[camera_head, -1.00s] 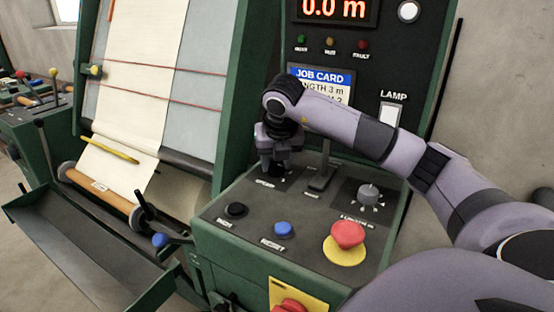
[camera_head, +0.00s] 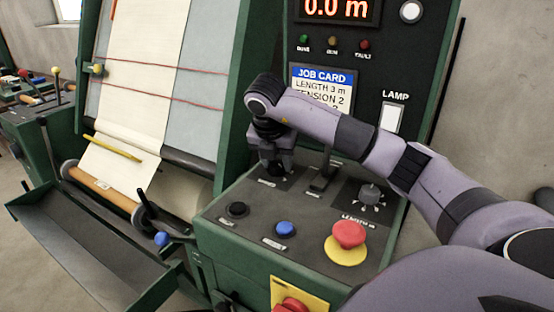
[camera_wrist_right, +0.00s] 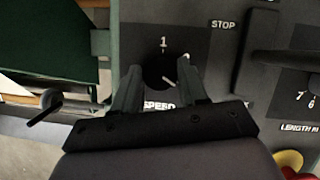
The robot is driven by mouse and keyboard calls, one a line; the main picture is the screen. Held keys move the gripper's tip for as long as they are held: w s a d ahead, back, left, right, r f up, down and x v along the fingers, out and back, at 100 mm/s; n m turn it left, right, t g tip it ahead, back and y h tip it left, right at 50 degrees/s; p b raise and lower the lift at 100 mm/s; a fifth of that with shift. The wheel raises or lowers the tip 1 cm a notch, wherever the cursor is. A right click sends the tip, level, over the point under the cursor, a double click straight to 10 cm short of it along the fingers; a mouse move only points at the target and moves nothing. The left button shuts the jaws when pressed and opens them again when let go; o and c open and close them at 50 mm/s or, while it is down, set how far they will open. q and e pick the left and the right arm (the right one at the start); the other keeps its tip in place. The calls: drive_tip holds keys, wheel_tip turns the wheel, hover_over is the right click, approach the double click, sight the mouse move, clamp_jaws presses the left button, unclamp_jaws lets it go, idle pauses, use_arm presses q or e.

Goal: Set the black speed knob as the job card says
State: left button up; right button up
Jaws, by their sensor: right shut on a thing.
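The black speed knob (camera_wrist_right: 157,70) sits on the dark panel above the SPEED label in the right wrist view. A "1" is printed beyond it; my fingers hide other marks, and I cannot tell its setting. My right gripper (camera_wrist_right: 157,82) is shut on the knob, one finger on each side. In the head view my right gripper (camera_head: 272,167) points down at the panel and hides the knob. The job card (camera_head: 320,83) shows LENGTH 3 m and TENSION 2; my arm partly covers the line below. My left gripper is not in view.
A lever (camera_head: 322,175) stands just right of my gripper. The panel also holds a grey length knob (camera_head: 370,193), a black button (camera_head: 237,210), a blue button (camera_head: 285,229) and a red mushroom button (camera_head: 348,235). The display (camera_head: 338,9) reads 0.0 m.

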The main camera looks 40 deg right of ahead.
sight(273, 181)
drive_tip(key=o, duration=1)
drive_tip(key=shift+o, duration=0.2)
drive_tip(key=v, duration=0.7)
drive_tip(key=shift+p, duration=0.45)
